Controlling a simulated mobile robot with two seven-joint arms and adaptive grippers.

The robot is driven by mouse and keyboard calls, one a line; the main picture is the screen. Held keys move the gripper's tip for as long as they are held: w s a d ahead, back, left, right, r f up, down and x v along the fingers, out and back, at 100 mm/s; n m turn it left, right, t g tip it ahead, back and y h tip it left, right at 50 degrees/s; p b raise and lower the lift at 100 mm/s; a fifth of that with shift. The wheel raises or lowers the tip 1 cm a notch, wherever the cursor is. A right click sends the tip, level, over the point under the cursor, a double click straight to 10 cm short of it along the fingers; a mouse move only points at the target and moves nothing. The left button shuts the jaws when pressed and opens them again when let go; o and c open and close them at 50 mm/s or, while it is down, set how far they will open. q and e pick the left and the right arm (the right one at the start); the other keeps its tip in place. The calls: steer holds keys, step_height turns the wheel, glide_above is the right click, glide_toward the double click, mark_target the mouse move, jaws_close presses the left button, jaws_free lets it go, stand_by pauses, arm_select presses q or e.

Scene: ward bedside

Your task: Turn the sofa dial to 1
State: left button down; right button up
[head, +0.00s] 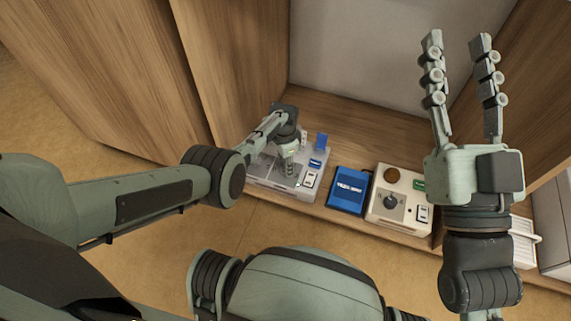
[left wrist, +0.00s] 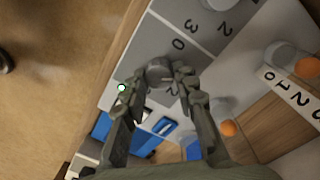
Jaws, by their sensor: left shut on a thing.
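A pale grey control panel (head: 262,183) stands at the left of the wooden shelf. My left gripper (head: 287,170) reaches down onto it from above. In the left wrist view, the left gripper's fingers (left wrist: 160,78) are closed around a grey dial knob (left wrist: 158,70). Digits 0, 3 and 2 are printed around this knob; its pointer is hidden by the fingers. I see no readable sofa label. A second grey knob (left wrist: 216,4) is partly cut off at the top. My right gripper (head: 458,42) is open, empty and raised at the right, away from the panel.
A blue box (head: 348,190) and a cream box (head: 400,208) with a dark dial stand right of the panel. Orange knobs (left wrist: 307,68) beside a strip numbered 0, 1, 2 show in the left wrist view. Wooden walls enclose the shelf at left and right.

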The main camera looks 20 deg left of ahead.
arm_select(q)
steer(key=shift+m, duration=0.5)
arm_select(e)
steer(key=shift+f, duration=0.1)
arm_select(q)
steer(key=c, duration=1.2)
jaws_free()
steer(key=r, duration=1.2)
steer(key=shift+w+a, duration=0.2)
